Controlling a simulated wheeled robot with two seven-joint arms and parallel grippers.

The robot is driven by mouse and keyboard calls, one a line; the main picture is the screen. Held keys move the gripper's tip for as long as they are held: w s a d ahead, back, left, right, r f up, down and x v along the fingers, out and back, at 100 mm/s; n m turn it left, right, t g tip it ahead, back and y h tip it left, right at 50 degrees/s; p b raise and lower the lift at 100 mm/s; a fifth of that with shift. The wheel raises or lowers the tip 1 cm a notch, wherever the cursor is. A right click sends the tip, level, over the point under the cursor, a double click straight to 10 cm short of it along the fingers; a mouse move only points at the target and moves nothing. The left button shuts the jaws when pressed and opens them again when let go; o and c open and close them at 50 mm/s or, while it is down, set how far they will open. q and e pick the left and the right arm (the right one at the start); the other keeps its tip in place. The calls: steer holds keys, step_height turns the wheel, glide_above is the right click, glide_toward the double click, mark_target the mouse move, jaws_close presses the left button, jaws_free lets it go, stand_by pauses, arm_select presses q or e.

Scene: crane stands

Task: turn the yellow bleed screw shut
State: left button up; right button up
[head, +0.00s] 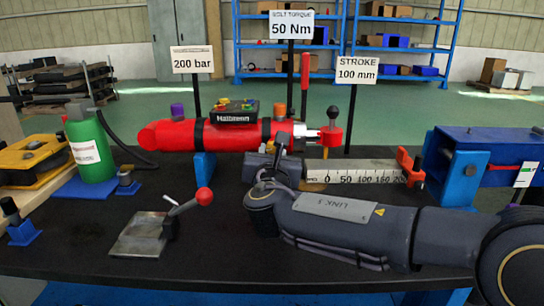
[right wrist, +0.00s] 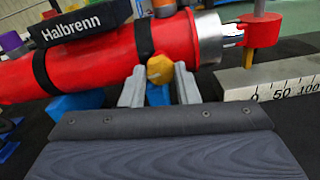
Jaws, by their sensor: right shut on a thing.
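The yellow bleed screw (right wrist: 160,69) shows in the right wrist view as a yellow, faceted head at the lower front side of the red cylinder (right wrist: 110,58). My right gripper (right wrist: 160,84) is shut on it, with one grey finger on each side. In the head view my right gripper (head: 281,146) is in front of the right part of the red cylinder (head: 220,136), and the screw is hidden there. I cannot tell how far the screw is turned. My left gripper is not in view.
A stroke scale (head: 355,173) lies right of my gripper, with an orange-red bracket (head: 409,165) at its end. A lever with a red knob (head: 204,196) stands on a metal plate in front. A green bottle (head: 91,148) stands left. A blue beam (head: 480,150) is at right.

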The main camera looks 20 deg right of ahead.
steer(key=m+b, duration=0.7)
steer(key=m, duration=0.1)
steer(key=shift+f+b, duration=0.3)
steer(key=shift+b, duration=0.1)
steer(key=m+b, duration=0.4)
steer(key=m, duration=0.7)
steer(key=shift+r, duration=0.1)
steer(key=shift+m, duration=0.4)
steer(key=o, duration=1)
steer(key=shift+s, duration=0.1)
steer(key=p+v, duration=0.1)
steer(key=v, duration=0.6)
steer(key=shift+s+a+r, duration=0.1)
steer(key=shift+s, duration=0.25)
